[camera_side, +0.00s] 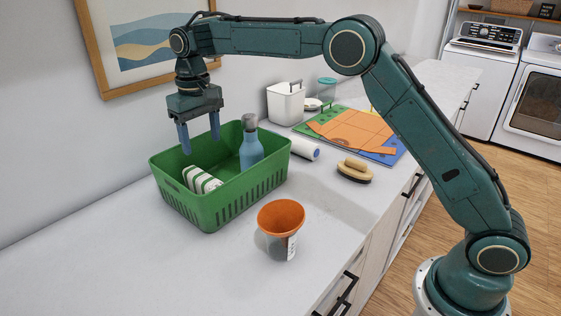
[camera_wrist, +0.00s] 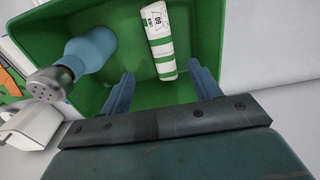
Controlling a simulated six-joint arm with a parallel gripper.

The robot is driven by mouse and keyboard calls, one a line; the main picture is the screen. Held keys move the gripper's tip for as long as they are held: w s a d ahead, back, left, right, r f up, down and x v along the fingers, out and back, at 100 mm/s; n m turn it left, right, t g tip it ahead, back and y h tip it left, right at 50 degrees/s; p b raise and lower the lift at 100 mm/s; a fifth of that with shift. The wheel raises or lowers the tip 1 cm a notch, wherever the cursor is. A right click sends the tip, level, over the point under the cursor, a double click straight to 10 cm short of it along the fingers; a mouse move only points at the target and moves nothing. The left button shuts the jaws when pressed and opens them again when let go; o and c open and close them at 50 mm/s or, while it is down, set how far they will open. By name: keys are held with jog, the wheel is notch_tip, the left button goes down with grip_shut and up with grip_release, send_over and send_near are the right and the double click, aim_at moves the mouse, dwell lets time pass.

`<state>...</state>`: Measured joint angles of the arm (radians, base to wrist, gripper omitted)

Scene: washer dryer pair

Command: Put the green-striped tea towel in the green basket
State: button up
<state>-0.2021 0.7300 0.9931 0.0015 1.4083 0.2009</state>
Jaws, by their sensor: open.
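The green basket (camera_side: 228,205) stands on the white counter at the left and also shows in the wrist view (camera_wrist: 207,40). The rolled green-striped tea towel (camera_side: 201,180) lies inside it, white with green bands; it also shows in the wrist view (camera_wrist: 160,40). A blue bottle (camera_side: 251,149) stands in the basket beside the towel, and it shows at the left in the wrist view (camera_wrist: 92,50). My gripper (camera_side: 200,143) is open and empty above the back of the basket, apart from the towel; its fingers also show in the wrist view (camera_wrist: 160,88).
An orange funnel-topped jar (camera_side: 281,222) stands in front of the basket. A brush (camera_side: 355,170), a white roll (camera_side: 303,149), a white bin (camera_side: 286,103) and a colored folding board (camera_side: 352,132) lie behind and right. The front left counter is clear.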

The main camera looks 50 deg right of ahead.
jog(key=s+d+r+t, duration=0.1)
jog(key=s+d+r, duration=0.4)
jog(key=s, duration=0.5)
jog(key=s+d+r+t, duration=0.2)
jog(key=s+d+r, duration=0.1)
jog(key=s+r, duration=0.5)
jog(key=s+d+f+t, duration=0.1)
jog(key=s+f, duration=0.3)
jog(key=s, duration=0.6)
jog(key=s+d+f+t, duration=0.1)
jog(key=s+f, duration=0.3)
jog(key=s, duration=0.7)
jog(key=shift+d, duration=0.85)
